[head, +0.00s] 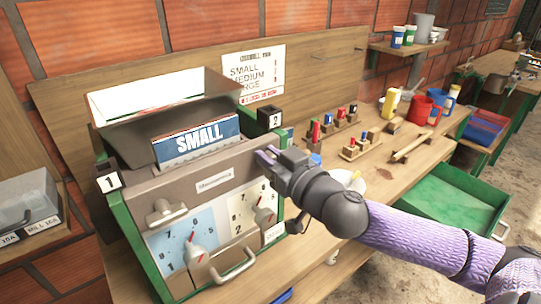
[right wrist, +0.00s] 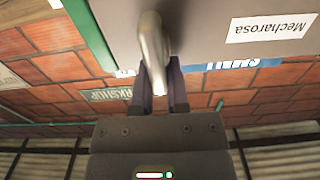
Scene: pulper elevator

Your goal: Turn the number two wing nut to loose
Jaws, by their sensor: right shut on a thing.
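The grey-green machine (head: 228,160) stands on the bench, with a "1" tag (head: 109,181) at its left corner and a "2" tag (head: 276,120) at its right corner. A metal wing nut (head: 165,211) sits on the front below the "1" tag. My right gripper (head: 267,157) is at the upper right of the front panel, below the "2" tag. In the right wrist view, its dark fingers (right wrist: 160,88) are shut on the pale metal number two wing nut (right wrist: 152,40). My left gripper is not in view.
Two dials (head: 188,245) and a bar handle (head: 233,266) are on the machine's lower front. A blue "SMALL" plate (head: 196,140) stands on top. Wooden racks (head: 361,147), mugs (head: 418,108) and a green tray (head: 455,198) lie to the right.

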